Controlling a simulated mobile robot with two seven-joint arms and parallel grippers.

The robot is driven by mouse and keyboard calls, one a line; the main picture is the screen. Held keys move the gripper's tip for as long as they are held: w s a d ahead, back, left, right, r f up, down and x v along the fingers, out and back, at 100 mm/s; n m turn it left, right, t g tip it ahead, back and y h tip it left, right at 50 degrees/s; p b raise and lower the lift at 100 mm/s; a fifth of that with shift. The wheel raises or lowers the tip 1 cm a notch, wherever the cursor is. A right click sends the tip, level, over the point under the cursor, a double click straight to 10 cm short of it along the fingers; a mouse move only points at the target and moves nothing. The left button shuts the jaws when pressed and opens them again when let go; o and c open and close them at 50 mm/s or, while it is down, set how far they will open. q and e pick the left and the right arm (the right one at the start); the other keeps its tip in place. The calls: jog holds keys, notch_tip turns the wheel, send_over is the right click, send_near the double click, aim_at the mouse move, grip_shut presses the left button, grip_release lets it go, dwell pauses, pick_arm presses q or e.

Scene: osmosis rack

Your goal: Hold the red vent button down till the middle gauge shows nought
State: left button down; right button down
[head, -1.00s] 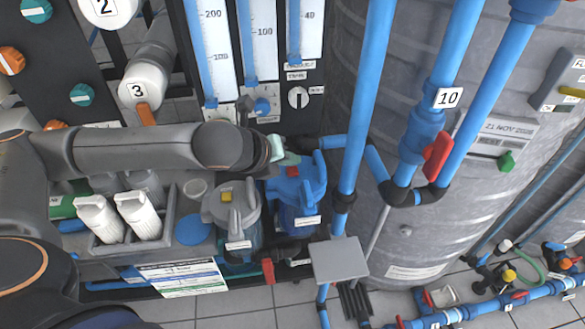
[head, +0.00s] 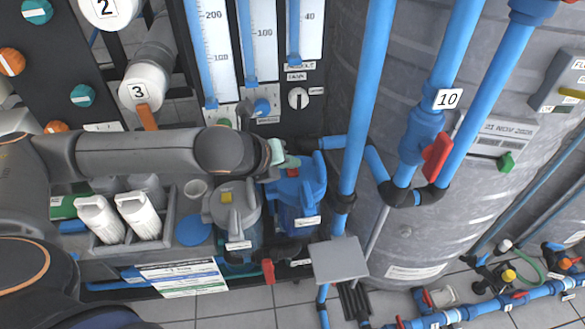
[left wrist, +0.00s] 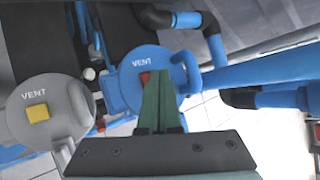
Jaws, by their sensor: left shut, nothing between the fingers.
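The red vent button (head: 293,172) is on top of the blue filter housing (head: 312,186). In the left wrist view the red button (left wrist: 145,77) shows under the word VENT, partly covered by my fingers. My left gripper (head: 292,162) is shut and empty, with its green fingertips (left wrist: 159,74) right at the button's edge. I cannot tell whether they touch it. The middle gauge (head: 262,40) is a tall tube with a blue column reaching the picture's top edge; its level is out of view. My right gripper is not in view.
A grey housing (head: 240,213) with a yellow vent button (left wrist: 38,113) stands just left of the blue one. A vertical blue pipe (head: 365,100) and a small grey plate (head: 339,260) are to the right. White cartridges (head: 137,215) sit in a bin at left.

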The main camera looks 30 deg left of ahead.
pick_arm(q)
jog(key=shift+f, duration=0.55)
dwell(1.5)
jog(key=shift+r, duration=0.1)
dwell(1.4)
jog(key=shift+r+p, duration=0.85)
jog(key=shift+p, duration=0.35)
